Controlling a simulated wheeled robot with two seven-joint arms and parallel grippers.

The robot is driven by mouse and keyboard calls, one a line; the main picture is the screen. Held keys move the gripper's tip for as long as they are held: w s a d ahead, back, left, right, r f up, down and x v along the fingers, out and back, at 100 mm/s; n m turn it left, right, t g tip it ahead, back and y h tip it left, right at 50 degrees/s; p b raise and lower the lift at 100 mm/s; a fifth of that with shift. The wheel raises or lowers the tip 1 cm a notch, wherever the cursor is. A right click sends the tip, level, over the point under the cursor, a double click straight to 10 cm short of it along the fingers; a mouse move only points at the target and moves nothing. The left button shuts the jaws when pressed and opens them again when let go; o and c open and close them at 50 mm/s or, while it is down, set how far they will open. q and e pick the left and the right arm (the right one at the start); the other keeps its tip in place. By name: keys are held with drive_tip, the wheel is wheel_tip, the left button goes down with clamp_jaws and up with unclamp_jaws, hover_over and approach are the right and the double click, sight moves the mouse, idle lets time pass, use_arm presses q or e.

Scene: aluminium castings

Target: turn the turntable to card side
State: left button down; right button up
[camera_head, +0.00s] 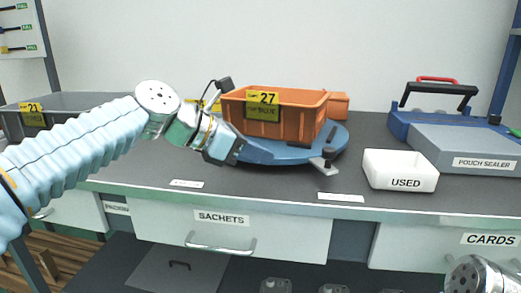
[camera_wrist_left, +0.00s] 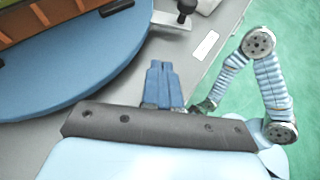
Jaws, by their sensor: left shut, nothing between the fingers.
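The turntable (camera_head: 275,152) is a blue disc on the grey bench, with an orange crate (camera_head: 290,122) marked 27 on top and a smaller orange bin (camera_head: 338,105) behind it. A light metal bracket with a black knob (camera_head: 328,154) sits at its front right edge. My left gripper (camera_head: 236,155) is at the disc's front left edge, fingers shut and empty; I cannot tell if it touches. In the left wrist view its blue fingers (camera_wrist_left: 162,82) are together, beside the disc (camera_wrist_left: 100,75). What looks like my right gripper (camera_wrist_left: 205,106) is small and dark there; its fingers are unclear.
A white USED tray (camera_head: 400,172) stands right of the turntable, with the pouch sealer (camera_head: 465,150) behind it. A grey bin (camera_head: 70,103) marked 21 is at the left. The SACHETS drawer (camera_head: 235,230) is below the bench edge. Bare bench lies between turntable and front edge.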

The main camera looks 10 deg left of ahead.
use_arm(q)
drive_tip(key=x, duration=0.6)
drive_tip(key=shift+w+d, duration=0.55)
drive_tip(key=shift+d, duration=0.4)
drive_tip(key=shift+w+d, duration=0.55)
drive_tip(key=shift+d, duration=0.4)
use_arm(e)
drive_tip(key=shift+f, duration=0.1)
